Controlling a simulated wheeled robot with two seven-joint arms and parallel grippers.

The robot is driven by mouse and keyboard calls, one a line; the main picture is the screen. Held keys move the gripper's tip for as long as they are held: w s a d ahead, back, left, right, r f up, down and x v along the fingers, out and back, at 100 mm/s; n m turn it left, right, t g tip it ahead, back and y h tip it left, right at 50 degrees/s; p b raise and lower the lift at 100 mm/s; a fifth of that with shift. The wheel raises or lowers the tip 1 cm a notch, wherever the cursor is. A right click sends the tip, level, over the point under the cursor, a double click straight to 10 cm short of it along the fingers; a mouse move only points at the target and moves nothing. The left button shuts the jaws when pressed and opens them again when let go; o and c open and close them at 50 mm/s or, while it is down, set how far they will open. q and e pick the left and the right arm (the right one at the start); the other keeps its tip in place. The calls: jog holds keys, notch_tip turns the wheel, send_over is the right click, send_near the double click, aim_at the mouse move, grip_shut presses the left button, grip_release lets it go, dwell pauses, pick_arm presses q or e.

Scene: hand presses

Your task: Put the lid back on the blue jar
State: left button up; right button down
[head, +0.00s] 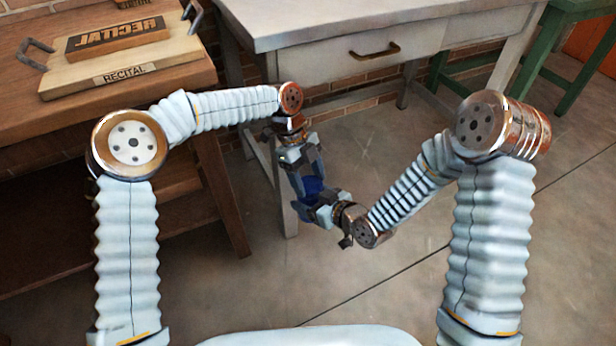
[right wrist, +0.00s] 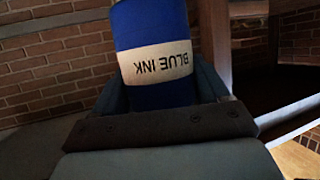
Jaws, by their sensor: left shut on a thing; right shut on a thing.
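The blue jar (head: 312,187) is held in the air between my two grippers, in the middle of the head view. In the right wrist view the jar (right wrist: 152,25) shows a white label reading BLUE INK, upside down in the picture. My left gripper (head: 310,178) comes from above, and blue shows between its fingers; it is shut on the jar. My right gripper (head: 318,208) comes from below right, shut on the jar, with its fingers either side of it in the wrist view. The jar's far end is cut off or hidden by the left gripper. I cannot make out a lid.
A wooden table (head: 190,85) at the left bears a wooden board with handles (head: 125,65) marked RECITAL and a block. A white table (head: 350,32) with a drawer stands behind the grippers. A green stand (head: 575,60) is at the right. Bare floor lies at the front.

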pick_arm(q)
jog(key=m, duration=0.2)
jog(key=m+y, duration=0.1)
jog(key=m, duration=0.1)
jog(key=m+g+y, duration=0.1)
jog(key=m, duration=0.1)
jog(key=shift+w+d+f, duration=0.1)
jog(key=shift+d, duration=0.25)
jog(key=m+y, duration=0.1)
jog(key=m, duration=0.3)
jog(key=shift+a+y, duration=0.1)
jog(key=shift+y, duration=0.3)
jog(key=o, duration=1)
jog(key=shift+r, duration=2.35)
